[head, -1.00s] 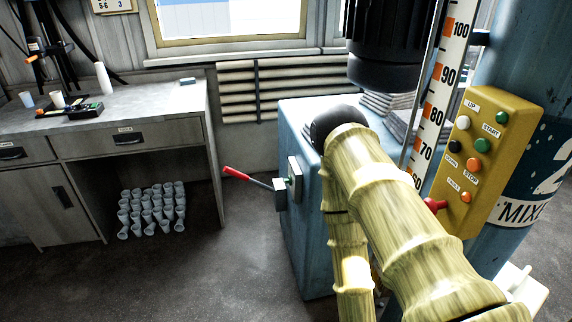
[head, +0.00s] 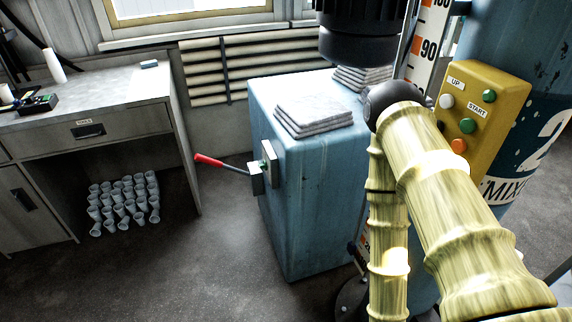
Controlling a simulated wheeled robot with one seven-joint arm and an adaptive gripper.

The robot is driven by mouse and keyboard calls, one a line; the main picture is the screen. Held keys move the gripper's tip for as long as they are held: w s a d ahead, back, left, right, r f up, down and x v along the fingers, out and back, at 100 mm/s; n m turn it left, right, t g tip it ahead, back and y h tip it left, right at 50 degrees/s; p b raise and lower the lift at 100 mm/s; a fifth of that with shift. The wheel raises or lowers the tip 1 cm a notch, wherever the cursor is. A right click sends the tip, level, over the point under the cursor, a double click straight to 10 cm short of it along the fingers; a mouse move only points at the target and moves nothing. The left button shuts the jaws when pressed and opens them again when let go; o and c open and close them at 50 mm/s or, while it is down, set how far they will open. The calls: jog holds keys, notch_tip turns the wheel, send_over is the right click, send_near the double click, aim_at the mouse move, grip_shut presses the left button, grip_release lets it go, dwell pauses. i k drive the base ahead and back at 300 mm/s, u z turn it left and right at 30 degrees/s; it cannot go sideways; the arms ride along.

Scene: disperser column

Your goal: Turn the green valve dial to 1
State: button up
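I cannot make out a green valve dial in the head view. A small green part (head: 264,166) shows on the grey box on the blue cabinet's side, beside a red-handled lever (head: 210,160); I cannot tell whether it is a dial. The yellow control panel (head: 512,92) on the blue column has green buttons, one by the label START. My yellow-green arm (head: 440,185) crosses the right side and hides the panel's lower part. My gripper is not visible.
The blue cabinet (head: 305,215) stands in the middle with folded grey cloths or sheets (head: 313,112) on top. A grey workbench (head: 110,105) is at left, with several cups (head: 123,203) on the floor under it. The floor (head: 190,275) in front is clear.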

aim_at(263, 166)
jog(key=u, duration=1.45)
jog(key=i, duration=1.95)
jog(key=z, duration=3.55)
jog(key=k, duration=0.6)
jog(key=u, duration=0.25)
